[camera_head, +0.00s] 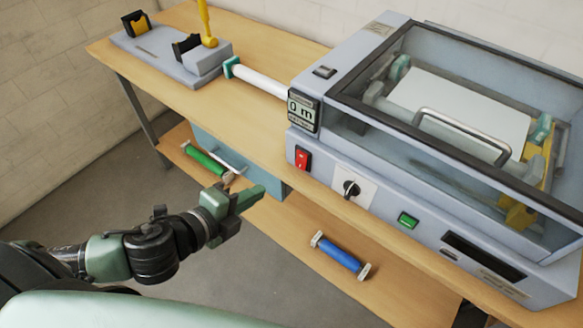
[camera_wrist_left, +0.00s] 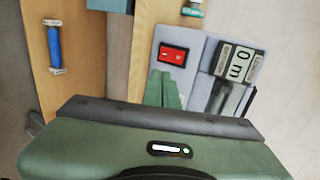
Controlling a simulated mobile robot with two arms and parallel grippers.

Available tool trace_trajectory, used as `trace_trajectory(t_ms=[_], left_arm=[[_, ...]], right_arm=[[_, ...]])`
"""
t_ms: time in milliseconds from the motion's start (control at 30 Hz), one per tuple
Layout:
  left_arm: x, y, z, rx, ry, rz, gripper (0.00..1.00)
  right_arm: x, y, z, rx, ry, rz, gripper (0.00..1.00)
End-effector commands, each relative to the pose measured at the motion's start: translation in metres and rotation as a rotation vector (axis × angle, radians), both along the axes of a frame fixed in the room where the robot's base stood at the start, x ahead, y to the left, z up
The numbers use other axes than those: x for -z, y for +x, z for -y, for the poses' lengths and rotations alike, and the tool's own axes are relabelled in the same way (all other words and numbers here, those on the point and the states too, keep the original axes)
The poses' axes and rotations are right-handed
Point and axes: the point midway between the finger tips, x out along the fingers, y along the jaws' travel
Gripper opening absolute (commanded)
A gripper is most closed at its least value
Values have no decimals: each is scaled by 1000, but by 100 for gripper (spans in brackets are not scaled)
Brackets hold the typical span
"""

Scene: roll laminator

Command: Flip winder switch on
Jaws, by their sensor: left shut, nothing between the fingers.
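The laminator (camera_head: 335,140) stands on the wooden table, and its front carries several controls. A red rocker switch (camera_head: 302,158) sits low at the left; it also shows in the left wrist view (camera_wrist_left: 173,54). A black rotary knob (camera_head: 351,188) on a white plate and a green button (camera_head: 408,220) are further right. A dark rocker (camera_head: 324,71) is on top. I cannot read which is the winder switch. My left gripper (camera_head: 256,194) is shut and empty, in front of and left of the red switch. In the left wrist view its fingers (camera_wrist_left: 165,87) point towards that switch, apart from it. My right gripper is not in view.
A counter reading "0 m" (camera_head: 302,110) is above the red switch. A white roll (camera_head: 262,80) lies left of the machine. A green roller (camera_head: 206,162) and a blue roller (camera_head: 341,254) lie on the lower shelf. The machine's lid has a metal handle (camera_head: 460,132).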

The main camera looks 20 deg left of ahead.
Motion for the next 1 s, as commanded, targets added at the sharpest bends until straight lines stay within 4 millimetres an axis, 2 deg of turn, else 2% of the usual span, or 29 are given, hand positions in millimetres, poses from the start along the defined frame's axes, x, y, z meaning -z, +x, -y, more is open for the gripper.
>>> trace_trajectory(t_ms=[233,600,700,833,1000], left_arm=[[8,22,8,-3,-4,5,0],[40,88,32,-2,-2,1,0],[42,103,38,-1,-3,2,0],[46,115,42,-1,-1,1,0],[49,121,44,1,0,-1,0]], right_arm=[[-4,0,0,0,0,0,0],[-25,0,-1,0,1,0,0],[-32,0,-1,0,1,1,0],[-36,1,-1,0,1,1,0],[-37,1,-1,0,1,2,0]])
